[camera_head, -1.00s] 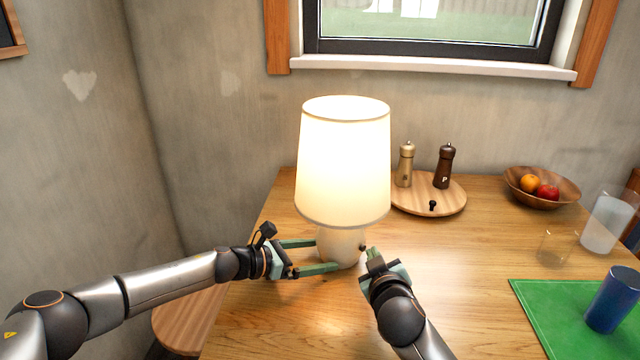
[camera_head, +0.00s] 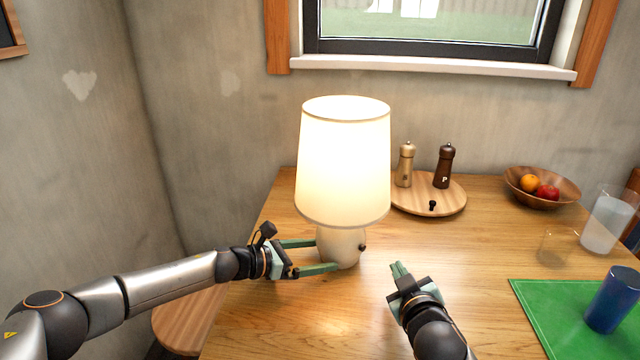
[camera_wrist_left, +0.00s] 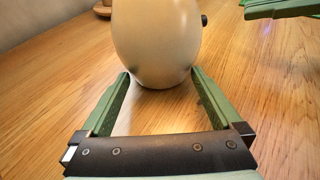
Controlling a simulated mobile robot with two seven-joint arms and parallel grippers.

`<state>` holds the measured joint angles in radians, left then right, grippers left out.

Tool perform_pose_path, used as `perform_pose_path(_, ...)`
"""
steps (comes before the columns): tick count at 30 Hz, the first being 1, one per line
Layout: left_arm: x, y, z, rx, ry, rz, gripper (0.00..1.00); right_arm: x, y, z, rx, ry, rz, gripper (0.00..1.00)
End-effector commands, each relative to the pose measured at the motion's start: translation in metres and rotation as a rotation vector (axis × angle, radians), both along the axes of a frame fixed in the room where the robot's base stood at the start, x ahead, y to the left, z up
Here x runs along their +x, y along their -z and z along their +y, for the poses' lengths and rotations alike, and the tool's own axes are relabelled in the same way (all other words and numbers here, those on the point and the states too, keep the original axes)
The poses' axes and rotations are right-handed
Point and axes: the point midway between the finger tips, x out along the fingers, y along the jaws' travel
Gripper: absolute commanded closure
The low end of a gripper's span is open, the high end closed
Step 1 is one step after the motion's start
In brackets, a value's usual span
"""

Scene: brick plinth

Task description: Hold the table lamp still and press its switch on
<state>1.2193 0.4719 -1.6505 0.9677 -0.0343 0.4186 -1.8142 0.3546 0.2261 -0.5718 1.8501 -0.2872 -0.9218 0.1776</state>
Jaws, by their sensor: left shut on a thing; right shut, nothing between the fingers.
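The table lamp (camera_head: 343,160) stands upright on the wooden table, its cream shade glowing brightly. Its rounded base (camera_head: 343,243) carries a small dark switch (camera_head: 363,247) on the right side. My left gripper (camera_head: 318,256) comes in from the left and is shut on the lamp base. In the left wrist view the base (camera_wrist_left: 156,40) sits between the two green fingers, and the switch (camera_wrist_left: 204,20) shows at its right. My right gripper (camera_head: 398,270) is shut and empty, to the right of the base and apart from the switch.
A round wooden board (camera_head: 440,203) with two mills and a small dark knob stands behind right. A fruit bowl (camera_head: 542,188), clear glasses (camera_head: 606,222) and a blue cup (camera_head: 612,300) on a green mat (camera_head: 560,318) are at the right.

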Motion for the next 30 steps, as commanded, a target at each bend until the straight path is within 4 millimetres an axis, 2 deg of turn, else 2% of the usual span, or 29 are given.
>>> perform_pose_path(9,0.001,-0.004,-0.002,-0.006,0.002,-0.003,0.32,-0.003,0.000,-0.003,0.000,-0.001,0.000,1.00)
perform_pose_path(10,0.001,-0.004,-0.002,-0.006,0.002,-0.003,0.00,-0.003,0.000,-0.003,0.000,-0.001,0.000,1.00)
perform_pose_path(21,-0.003,-0.005,0.004,-0.006,0.001,-0.002,0.00,-0.003,0.000,-0.003,0.000,-0.001,0.000,1.00)
perform_pose_path(26,-0.014,-0.010,0.022,-0.002,-0.001,-0.002,0.00,-0.003,0.000,-0.003,0.000,-0.001,0.000,1.00)
perform_pose_path(30,-0.029,-0.017,0.043,-0.002,-0.002,-0.002,0.00,-0.003,0.000,-0.003,0.000,-0.001,0.000,1.00)
